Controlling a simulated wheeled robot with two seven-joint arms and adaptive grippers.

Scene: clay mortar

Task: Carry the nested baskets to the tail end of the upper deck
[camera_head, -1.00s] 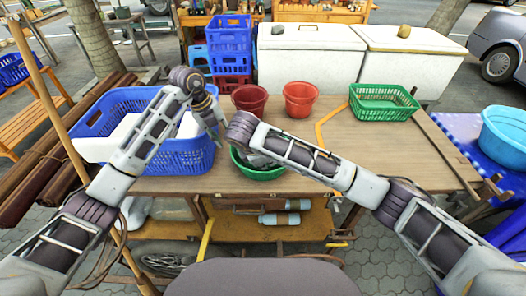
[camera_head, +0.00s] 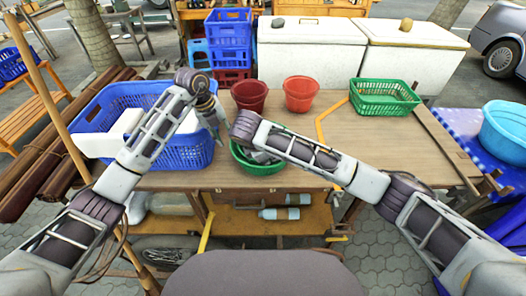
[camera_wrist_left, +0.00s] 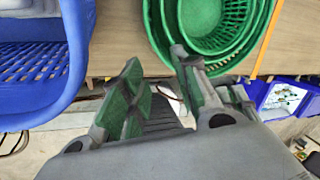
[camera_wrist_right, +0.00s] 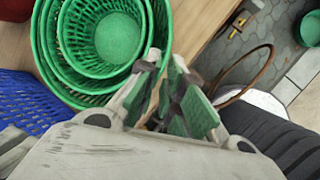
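The nested round green baskets (camera_head: 262,169) sit at the near edge of the wooden upper deck (camera_head: 320,150), partly hidden by my right gripper in the head view. Their concentric rims show in the left wrist view (camera_wrist_left: 158,30) and the right wrist view (camera_wrist_right: 62,75). My left gripper (camera_head: 217,135) is open and empty, between the blue basket and the green baskets. My right gripper (camera_head: 262,155) is over the green baskets in the head view; in the right wrist view its fingers are apart, with one tip close to the outer rim. Contact cannot be told.
A large blue basket (camera_head: 185,155) with white blocks stands on the deck's left. Two red pots (camera_head: 300,95) stand behind the green baskets, and a rectangular green basket (camera_head: 385,98) is at the back right. The deck's middle and right are mostly clear. A lower shelf (camera_head: 270,222) holds bottles.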

